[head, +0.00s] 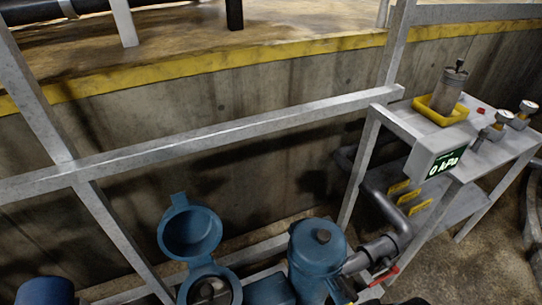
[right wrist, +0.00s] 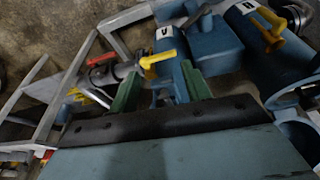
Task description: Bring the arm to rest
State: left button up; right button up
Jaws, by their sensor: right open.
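My right gripper (right wrist: 162,88) shows only in the right wrist view. Its two green fingers are apart with nothing held between them. A yellow valve handle (right wrist: 158,62) beside a "V" label lies past the fingertips; I cannot tell the exact gap. A second yellow handle (right wrist: 268,28) is further right, on a blue cylinder. I cannot make out either gripper in the head view. There the blue vessel (head: 190,232) has its round lid raised, and a closed blue cylinder (head: 318,258) stands to its right.
A grey pipe with a red handle (head: 384,275) leaves the cylinder. A metal stand (head: 408,122) at right carries a yellow tray (head: 425,108) with a grey canister (head: 448,90), and a display reading 0 kPa (head: 446,162). A metal rail (head: 220,133) crosses before the concrete wall.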

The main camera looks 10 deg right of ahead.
jog(key=s+f+g, duration=0.1)
jog(key=s+f, duration=0.2)
jog(key=f, duration=1.8)
jog(key=s+d+f+g, duration=0.1)
jog(key=s+d+f, duration=0.2)
jog(key=s+f, duration=1)
jog(key=s, duration=0.3)
jog(key=shift+s+f, duration=0.15)
jog(key=shift+f, duration=0.25)
